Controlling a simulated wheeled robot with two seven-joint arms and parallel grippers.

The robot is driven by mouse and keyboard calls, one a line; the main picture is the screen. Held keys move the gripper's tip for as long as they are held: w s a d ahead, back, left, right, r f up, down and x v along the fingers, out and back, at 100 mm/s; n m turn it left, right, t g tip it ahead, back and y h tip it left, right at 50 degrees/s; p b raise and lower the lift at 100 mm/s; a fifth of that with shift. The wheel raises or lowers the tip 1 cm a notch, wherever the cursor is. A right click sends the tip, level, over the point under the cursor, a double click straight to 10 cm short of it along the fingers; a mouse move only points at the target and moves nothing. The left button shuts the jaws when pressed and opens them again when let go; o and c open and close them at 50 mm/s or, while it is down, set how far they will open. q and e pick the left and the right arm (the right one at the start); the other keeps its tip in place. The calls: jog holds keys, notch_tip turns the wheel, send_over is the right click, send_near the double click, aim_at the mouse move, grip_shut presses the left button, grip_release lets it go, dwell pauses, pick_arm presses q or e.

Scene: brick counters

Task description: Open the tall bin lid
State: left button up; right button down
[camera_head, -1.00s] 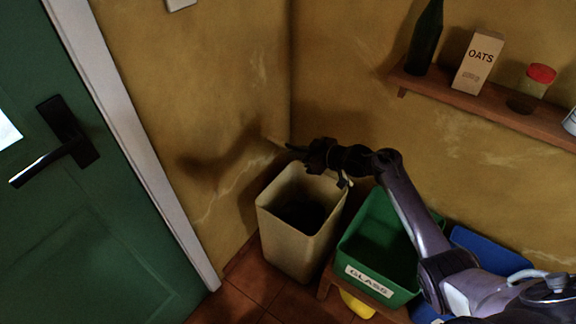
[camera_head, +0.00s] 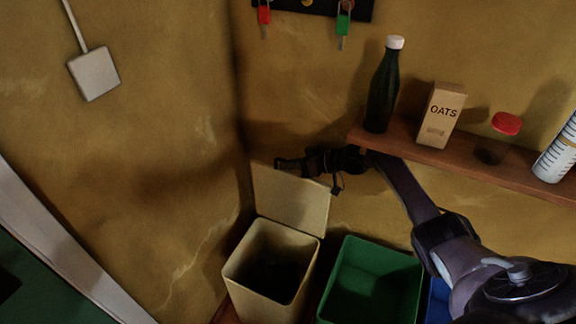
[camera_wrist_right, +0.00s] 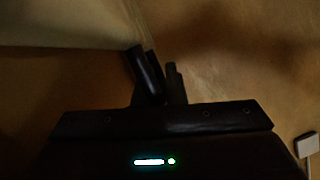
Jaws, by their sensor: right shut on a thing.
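The tall cream bin (camera_head: 262,285) stands in the corner with its inside showing dark. Its lid (camera_head: 290,200) is up, hinged at the back rim and standing steeply tilted near the wall. My right gripper (camera_head: 283,165) is at the lid's upper edge, with the arm reaching in from the right. In the right wrist view my gripper's dark fingers (camera_wrist_right: 158,75) are close together at the edge of a pale panel, the lid (camera_wrist_right: 65,22). The exact contact is dark and hard to see. My left gripper is in neither view.
A green open bin (camera_head: 372,285) stands right of the tall bin, with a blue one partly hidden beyond it. A wooden shelf (camera_head: 455,160) above holds a bottle (camera_head: 383,90), an oats box (camera_head: 440,115) and a red-lidded jar (camera_head: 503,135). A green door is at lower left.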

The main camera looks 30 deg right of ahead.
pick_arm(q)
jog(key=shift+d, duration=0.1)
pick_arm(e)
jog(key=shift+f, duration=0.2)
jog(key=shift+s, duration=0.1)
jog(key=c, duration=1.8)
grip_release()
jog(key=shift+o, duration=0.2)
jog(key=shift+r, duration=0.1)
